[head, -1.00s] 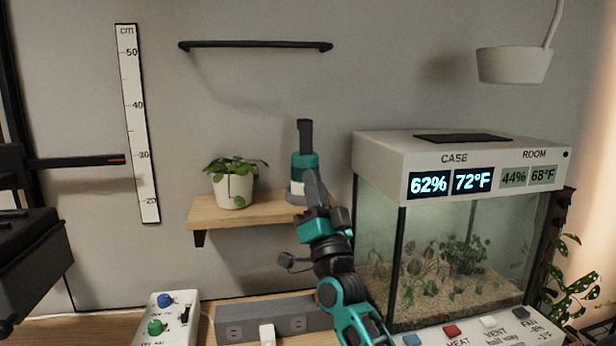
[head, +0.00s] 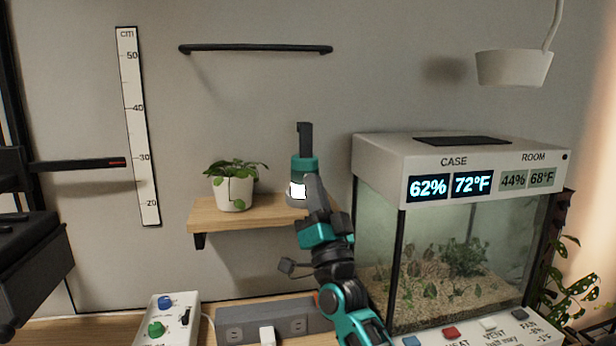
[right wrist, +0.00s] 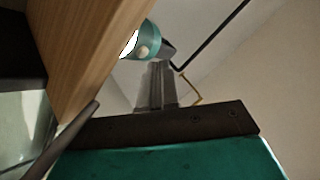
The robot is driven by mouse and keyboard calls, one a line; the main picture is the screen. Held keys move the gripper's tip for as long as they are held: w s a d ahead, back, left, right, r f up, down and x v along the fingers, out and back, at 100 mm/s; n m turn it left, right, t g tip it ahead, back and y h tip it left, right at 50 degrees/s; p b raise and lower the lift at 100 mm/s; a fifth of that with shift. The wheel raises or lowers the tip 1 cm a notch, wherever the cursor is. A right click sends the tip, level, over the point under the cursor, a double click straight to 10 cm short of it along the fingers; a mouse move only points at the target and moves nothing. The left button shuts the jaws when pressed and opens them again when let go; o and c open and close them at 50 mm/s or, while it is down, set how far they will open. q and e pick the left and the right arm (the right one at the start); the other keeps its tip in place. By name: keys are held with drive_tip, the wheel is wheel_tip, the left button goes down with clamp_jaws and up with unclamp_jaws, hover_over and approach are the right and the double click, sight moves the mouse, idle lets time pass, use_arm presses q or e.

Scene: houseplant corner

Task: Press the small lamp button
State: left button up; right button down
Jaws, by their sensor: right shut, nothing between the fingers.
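The small lamp (head: 303,166) stands upright on the wooden shelf (head: 255,216). It has a teal body, a dark upright top and a white front panel that glows brightly. My right gripper (head: 310,178) is shut and empty, its fingertips right at the lamp's front right side. In the right wrist view the shut fingers (right wrist: 157,68) point at the lamp (right wrist: 154,33). A small pale round knob (right wrist: 143,50), which looks like the button, shows beside the glowing part, close to the fingertips. I cannot tell whether they touch.
A potted plant (head: 234,190) stands left of the lamp on the shelf. A glass case (head: 460,230) with displays stands close on the right. A power strip (head: 240,322) and a knob box (head: 165,315) lie below. A black rail (head: 255,48) is on the wall above.

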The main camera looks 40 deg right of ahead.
drive_tip(key=s+a+p, duration=0.1)
drive_tip(key=s+a, duration=0.2)
drive_tip(key=s, duration=0.2)
drive_tip(key=shift+s+p, duration=0.2)
drive_tip(key=shift+p, duration=0.2)
idle(0.7)
